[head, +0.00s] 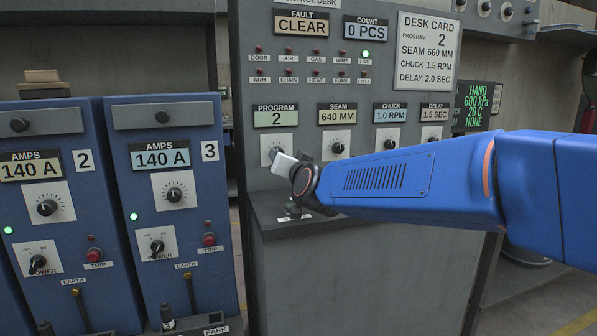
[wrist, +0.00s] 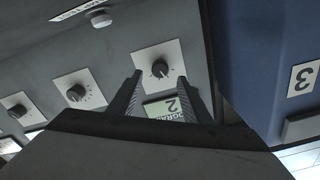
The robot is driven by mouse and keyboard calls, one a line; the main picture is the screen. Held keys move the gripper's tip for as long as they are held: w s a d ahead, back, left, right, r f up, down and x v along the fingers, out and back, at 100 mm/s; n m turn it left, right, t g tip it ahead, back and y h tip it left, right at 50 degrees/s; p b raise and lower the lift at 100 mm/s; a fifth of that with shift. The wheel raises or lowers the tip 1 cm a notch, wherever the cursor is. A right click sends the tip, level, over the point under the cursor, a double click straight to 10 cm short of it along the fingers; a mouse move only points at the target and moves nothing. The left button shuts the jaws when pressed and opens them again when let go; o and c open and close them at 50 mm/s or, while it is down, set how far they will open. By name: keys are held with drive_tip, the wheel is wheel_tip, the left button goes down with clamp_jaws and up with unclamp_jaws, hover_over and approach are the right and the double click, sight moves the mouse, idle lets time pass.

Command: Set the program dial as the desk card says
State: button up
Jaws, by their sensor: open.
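The program dial (wrist: 160,69) is a black knob on a white plate. In the wrist view it shows between the two fingers of my gripper (wrist: 159,78), which is open; I cannot tell whether a finger touches it. In the head view the dial's plate (head: 267,143) is partly hidden behind my wrist and gripper. The program display (head: 275,119) above it reads 2. The desk card (head: 428,50) reads program 2, seam 660 MM, chuck 1.5 RPM, delay 2.0 SEC.
To the right are the seam dial (head: 337,148), under a 640 MM display, and the chuck dial (head: 389,144), under 1.0 RPM. The delay display (head: 433,115) reads 1.5 SEC. Blue power cabinets (head: 165,250) stand left. A ledge (head: 270,215) juts out below the dials.

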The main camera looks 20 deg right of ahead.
drive_tip(key=s, duration=1.3)
drive_tip(key=shift+s, duration=0.1)
